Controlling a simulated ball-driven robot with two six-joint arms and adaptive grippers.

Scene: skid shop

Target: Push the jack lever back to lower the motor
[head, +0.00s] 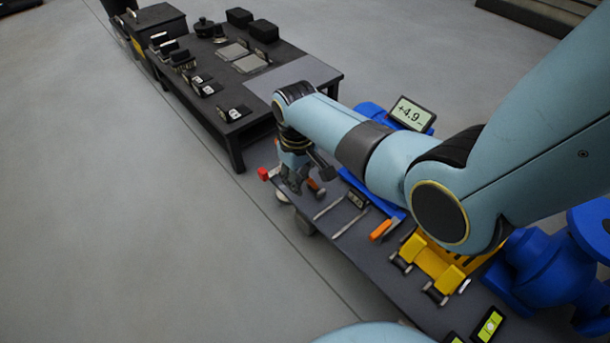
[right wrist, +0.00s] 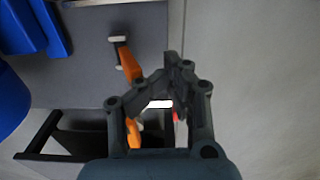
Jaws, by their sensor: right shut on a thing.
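My right gripper (head: 295,183) is low over the near edge of the dark skid. It is shut on what looks like the jack lever, mostly hidden by the fingers. A red end (head: 264,174) shows just left of the gripper, and a bit of red also shows between the fingers in the right wrist view. In that view the right gripper (right wrist: 178,70) has its fingertips close together. A blue motor body (head: 370,110) is partly hidden behind my right arm, beside a display (head: 411,113) reading +4.9. My left gripper is out of view.
A dark table (head: 310,70) with blocks and small parts stands beyond the skid (head: 375,255). Loose tools, an orange-handled one (head: 381,229), yellow blocks (head: 435,262) and a blue pump-like body (head: 540,265) lie along the skid. The floor at left is clear.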

